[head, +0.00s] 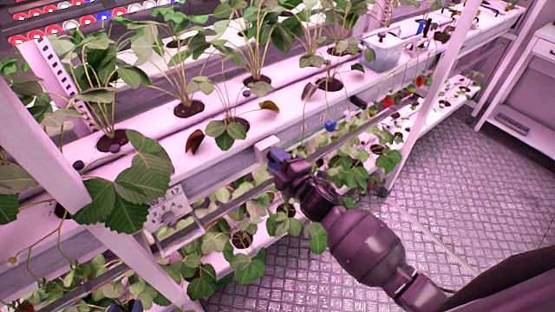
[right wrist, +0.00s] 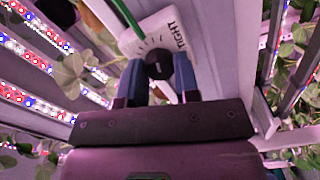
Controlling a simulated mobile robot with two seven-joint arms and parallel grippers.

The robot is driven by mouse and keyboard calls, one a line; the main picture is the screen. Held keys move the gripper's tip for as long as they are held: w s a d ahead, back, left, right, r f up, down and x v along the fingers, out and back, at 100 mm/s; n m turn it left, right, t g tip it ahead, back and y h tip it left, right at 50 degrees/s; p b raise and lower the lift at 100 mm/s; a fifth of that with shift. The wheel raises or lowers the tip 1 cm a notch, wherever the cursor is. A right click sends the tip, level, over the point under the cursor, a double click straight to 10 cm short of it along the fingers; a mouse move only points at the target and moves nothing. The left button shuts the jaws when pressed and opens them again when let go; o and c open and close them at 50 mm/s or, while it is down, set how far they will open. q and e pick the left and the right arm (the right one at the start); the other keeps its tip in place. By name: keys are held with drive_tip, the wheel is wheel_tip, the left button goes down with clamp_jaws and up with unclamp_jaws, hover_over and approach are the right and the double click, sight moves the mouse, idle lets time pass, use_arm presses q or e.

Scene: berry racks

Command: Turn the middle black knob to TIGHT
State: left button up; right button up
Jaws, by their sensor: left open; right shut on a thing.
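A black knob (right wrist: 156,64) sits on a white plate (right wrist: 136,40) in the right wrist view. The plate bears dial marks and the word TIGHT, which is to the upper right of the knob. My right gripper (right wrist: 158,84) is shut on the knob, one blue finger on each side. The knob's pointer is not clear. In the head view my right gripper (head: 279,160) is at the front of the upper rack, and its jaws hide the knob.
A white planting trough (head: 290,105) with leafy plants runs along the rack. A blue round part (head: 330,126) is on the rack front to the right of my right gripper. A rack post (head: 425,105) stands further right. The metal floor (head: 455,170) is open beyond it.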

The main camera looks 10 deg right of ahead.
drive_tip(key=o, duration=0.9)
drive_tip(key=v, duration=1)
drive_tip(key=shift+s+d, duration=0.15)
drive_tip(key=shift+s, duration=0.25)
drive_tip(key=s+d+f+m+g+h, duration=0.1)
drive_tip(key=s+d+f+m+h, duration=0.1)
drive_tip(key=s+d+f+m, duration=0.1)
drive_tip(key=s+d+f+m+g+h, duration=0.2)
drive_tip(key=s+d+f+m, duration=0.2)
drive_tip(key=s+m, duration=0.3)
drive_tip(key=s+d+f+m+g+h, duration=0.1)
drive_tip(key=s+d+f+m+h, duration=0.2)
drive_tip(key=m, duration=0.5)
drive_tip(key=shift+s+d+f+g, duration=0.1)
drive_tip(key=shift+s+f+g, duration=0.1)
drive_tip(key=shift+s+f, duration=0.35)
drive_tip(key=shift+s+d+f+g, duration=0.1)
drive_tip(key=shift+s+f+g, duration=0.2)
drive_tip(key=shift+f, duration=0.4)
